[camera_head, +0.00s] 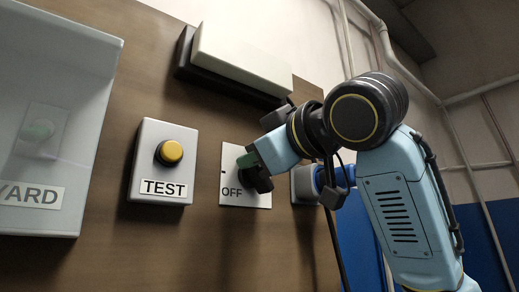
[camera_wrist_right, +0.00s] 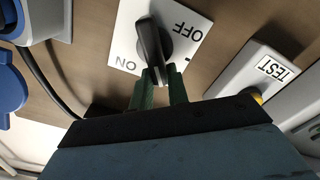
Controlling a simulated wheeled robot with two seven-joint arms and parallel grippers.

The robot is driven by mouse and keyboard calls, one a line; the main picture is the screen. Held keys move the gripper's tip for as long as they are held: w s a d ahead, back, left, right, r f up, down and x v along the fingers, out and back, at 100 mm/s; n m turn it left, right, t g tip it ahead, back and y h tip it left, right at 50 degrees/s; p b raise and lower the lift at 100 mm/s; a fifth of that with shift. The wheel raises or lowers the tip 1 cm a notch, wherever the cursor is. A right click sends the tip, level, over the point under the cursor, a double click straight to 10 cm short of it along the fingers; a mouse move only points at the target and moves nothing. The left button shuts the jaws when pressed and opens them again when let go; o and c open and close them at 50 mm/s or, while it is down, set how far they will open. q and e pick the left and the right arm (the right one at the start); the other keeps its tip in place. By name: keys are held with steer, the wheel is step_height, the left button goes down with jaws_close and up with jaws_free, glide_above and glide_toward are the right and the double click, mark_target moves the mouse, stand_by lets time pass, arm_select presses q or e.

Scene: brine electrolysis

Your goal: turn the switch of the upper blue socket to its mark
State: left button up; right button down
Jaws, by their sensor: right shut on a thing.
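A white switch plate (camera_head: 231,196) with the word OFF is on the brown board. In the right wrist view the plate (camera_wrist_right: 122,48) shows both ON and OFF, with a short dark tick at its edge. Its black knob (camera_wrist_right: 151,40) is long and points toward my fingers. My right gripper (camera_head: 255,172) is at the plate and hides most of the knob in the head view. In the wrist view its green fingers (camera_wrist_right: 160,82) are shut on the knob's near end. A blue socket part (camera_head: 321,178) shows partly behind my right arm. My left gripper is out of view.
A TEST box (camera_head: 148,190) with a yellow button (camera_head: 170,152) is left of the plate. A clear YARD cover (camera_head: 75,85) is farther left. A pale bar (camera_head: 240,60) juts out above. A blue lid (camera_wrist_right: 10,88) and dark cable (camera_wrist_right: 50,85) are close by in the wrist view.

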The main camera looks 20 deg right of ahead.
steer(key=n, duration=0.2)
steer(key=n+p, duration=0.1)
steer(key=n, duration=0.1)
steer(key=n+p, duration=0.1)
steer(key=shift+s+a+f+n, duration=0.15)
steer(key=shift+a+f+n, duration=0.25)
steer(key=shift+a+f+n+p, duration=0.1)
steer(key=shift+f+n+p, duration=0.2)
steer(key=shift+n, duration=0.55)
steer(key=shift+f+n+p, duration=0.15)
steer(key=shift+n+p, duration=0.25)
steer(key=shift+n, duration=0.4)
steer(key=shift+a+f+n+p, duration=0.1)
steer(key=shift+f+n+p, duration=0.2)
steer(key=shift+n, duration=0.55)
steer(key=c, duration=1.4)
jaws_free()
steer(key=shift+o, duration=0.2)
steer(key=shift+s+d, duration=0.1)
steer(key=b+v, duration=0.2)
steer(key=v, duration=1.1)
steer(key=shift+s+b, duration=0.2)
steer(key=shift+b, duration=0.2)
